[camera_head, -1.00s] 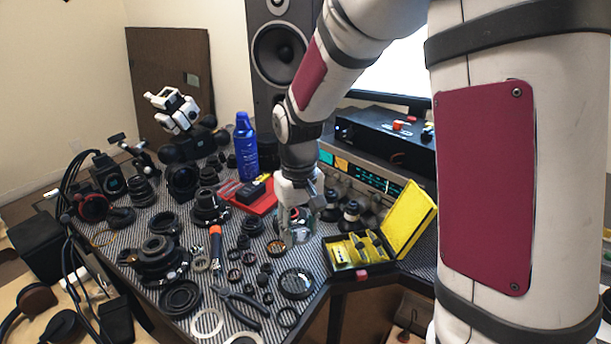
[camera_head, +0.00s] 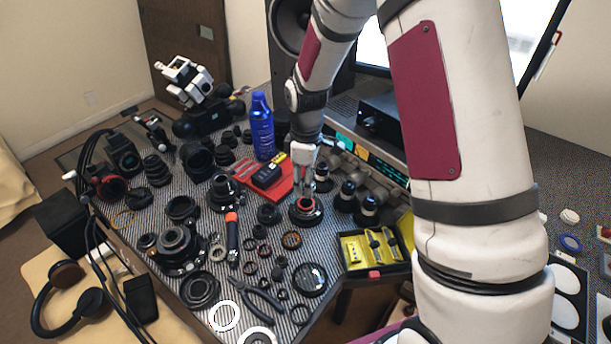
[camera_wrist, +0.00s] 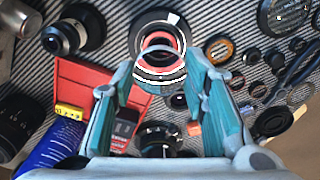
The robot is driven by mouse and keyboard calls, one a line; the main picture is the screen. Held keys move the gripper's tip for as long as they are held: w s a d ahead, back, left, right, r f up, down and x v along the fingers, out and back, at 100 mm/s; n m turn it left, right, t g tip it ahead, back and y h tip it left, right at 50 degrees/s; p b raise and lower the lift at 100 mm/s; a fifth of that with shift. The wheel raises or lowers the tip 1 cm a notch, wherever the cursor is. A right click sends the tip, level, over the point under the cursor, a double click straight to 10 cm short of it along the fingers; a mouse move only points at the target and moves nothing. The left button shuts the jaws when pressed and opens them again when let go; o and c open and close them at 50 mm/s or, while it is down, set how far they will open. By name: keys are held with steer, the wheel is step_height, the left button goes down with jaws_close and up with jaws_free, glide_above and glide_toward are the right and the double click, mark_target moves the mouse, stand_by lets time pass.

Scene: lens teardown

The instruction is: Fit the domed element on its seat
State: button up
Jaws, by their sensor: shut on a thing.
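My gripper (camera_wrist: 160,76) is shut on the domed element (camera_wrist: 159,82), a clear, glassy round piece held between the two teal fingertips in the wrist view. Just past it is a black round mount with a red inner ring (camera_wrist: 158,40), which looks like the seat. The element overlaps the near part of the seat in this view; I cannot tell whether they touch. In the head view my gripper (camera_head: 306,190) points down directly over the black mount with the red ring (camera_head: 306,212). The element itself is hard to make out there.
A red tray (camera_head: 283,192) and blue spray can (camera_head: 262,128) stand behind and left of my gripper. Dark lens barrels (camera_head: 345,196) stand close on the right. A yellow case (camera_head: 358,255) lies nearer, at right. Loose rings and pliers (camera_head: 262,297) crowd the front.

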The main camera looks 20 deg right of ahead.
mark_target(306, 205)
steer(key=shift+f+b, duration=1.3)
steer(key=shift+f, duration=1.3)
steer(key=shift+f, duration=0.2)
steer(key=shift+r, duration=0.2)
steer(key=shift+f, duration=0.15)
stand_by(0.6)
steer(key=o, duration=1.2)
steer(key=o, duration=0.3)
